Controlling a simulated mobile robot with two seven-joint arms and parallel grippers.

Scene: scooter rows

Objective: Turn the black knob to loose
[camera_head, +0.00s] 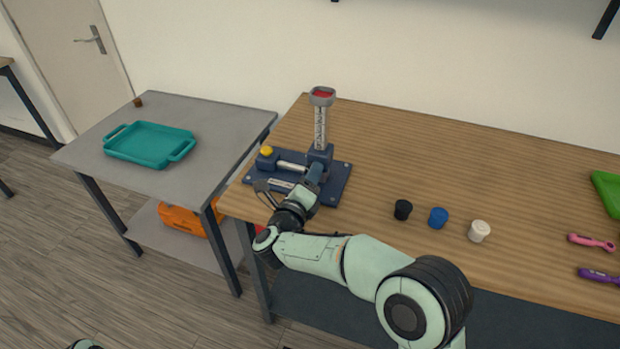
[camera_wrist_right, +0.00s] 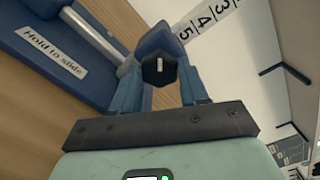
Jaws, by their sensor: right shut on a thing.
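A blue fixture on a blue base plate (camera_head: 336,190) stands on the wooden table. It has an upright post (camera_head: 320,128) with a number scale and a red-topped cup. The black knob (camera_wrist_right: 158,68) shows in the right wrist view on the front of the fixture's blue block, with a short white mark on its face. My right gripper (camera_head: 313,178) is shut on the knob, a blue finger at each side of it. In the head view the gripper hides the knob. My left gripper is not in view.
Black (camera_head: 403,209), blue (camera_head: 438,217) and white (camera_head: 479,231) caps stand to the right. A teal tray (camera_head: 150,142) is on the grey side table.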

